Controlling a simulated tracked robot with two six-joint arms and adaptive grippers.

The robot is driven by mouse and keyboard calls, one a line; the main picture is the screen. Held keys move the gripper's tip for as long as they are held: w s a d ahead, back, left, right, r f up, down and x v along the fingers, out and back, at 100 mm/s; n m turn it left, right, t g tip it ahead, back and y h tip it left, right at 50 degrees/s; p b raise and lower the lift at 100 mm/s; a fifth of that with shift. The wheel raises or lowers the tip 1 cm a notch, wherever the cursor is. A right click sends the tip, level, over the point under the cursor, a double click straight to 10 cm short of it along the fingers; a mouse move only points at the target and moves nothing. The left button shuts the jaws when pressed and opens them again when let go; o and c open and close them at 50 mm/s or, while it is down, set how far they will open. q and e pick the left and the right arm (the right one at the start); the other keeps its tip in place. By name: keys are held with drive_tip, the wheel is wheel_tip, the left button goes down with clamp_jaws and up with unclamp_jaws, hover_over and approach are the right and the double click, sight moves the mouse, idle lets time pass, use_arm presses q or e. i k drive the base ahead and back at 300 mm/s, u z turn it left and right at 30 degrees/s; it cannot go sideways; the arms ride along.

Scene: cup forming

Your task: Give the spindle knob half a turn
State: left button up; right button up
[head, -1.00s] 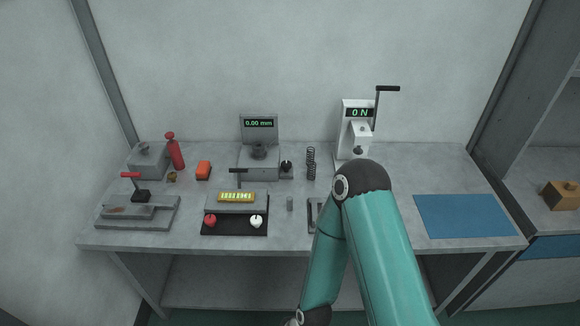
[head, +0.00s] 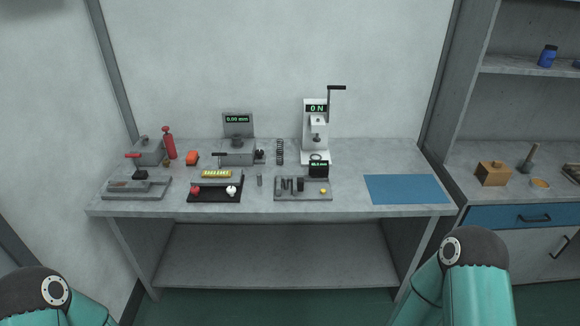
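A grey gauge device (head: 238,148) with a screen reading 0.00 mm stands at the back of the bench, left of centre. A small black knob (head: 260,155) sits at its right side; it looks like the spindle knob, but its mark and angle are too small to tell. Neither gripper is in view. Only bent parts of my arms show, at the bottom left and bottom right, well short of the bench.
A white press (head: 316,147) reading 0 N, with a raised lever, stands right of a spring (head: 280,152). A tray of small parts (head: 303,195) and a black tray with red and white knobs (head: 214,195) lie in front. A blue mat (head: 407,189) is clear.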

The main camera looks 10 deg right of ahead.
sight(259, 153)
drive_tip(key=z, duration=0.4)
drive_tip(key=i, duration=1.05)
drive_tip(key=z, duration=0.45)
